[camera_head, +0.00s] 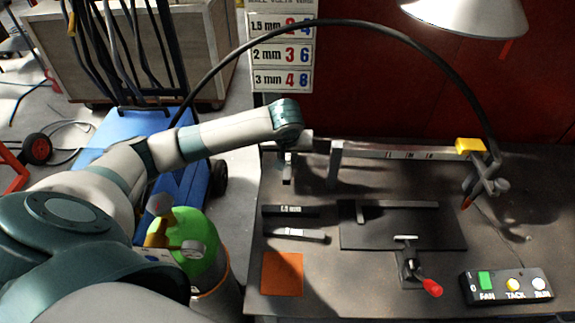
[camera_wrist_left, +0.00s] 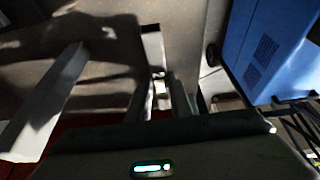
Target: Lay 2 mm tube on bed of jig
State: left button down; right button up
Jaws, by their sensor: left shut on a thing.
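My left gripper (camera_head: 287,178) points down over the back left of the dark bench, behind the small holders and left of the jig. In the left wrist view its fingers (camera_wrist_left: 160,92) are close together on a small pale piece; too little shows to tell whether it is the 2 mm tube. The jig (camera_head: 358,236) is a dark plate with a grey bar along its back and a clamp (camera_head: 409,266) with a red handle at its front. A dark holder (camera_head: 290,210) with a small label and a pale strip (camera_head: 298,235) lie left of the jig. My right gripper is not in view.
A rail (camera_head: 400,153) runs behind the jig, with a yellow block (camera_head: 470,146) and a cabled torch (camera_head: 485,185) at its right. An orange square (camera_head: 283,273) and a button box (camera_head: 507,285) lie at the front. A green cylinder (camera_head: 197,238) stands left.

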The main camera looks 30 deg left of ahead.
aim_at(287, 164)
pick_arm(q)
jog(key=shift+f+p, duration=0.5)
jog(key=shift+f, duration=1.35)
jog(key=c, duration=1.6)
grip_release()
jog(key=shift+f, duration=0.15)
jog(key=b+v, duration=0.2)
jog(key=v, duration=0.9)
jog(key=shift+w, duration=0.1)
jog(key=shift+s+d+r, duration=0.1)
jog(key=shift+s+r, duration=0.15)
jog(key=shift+r, duration=0.4)
jog(key=shift+o, duration=0.3)
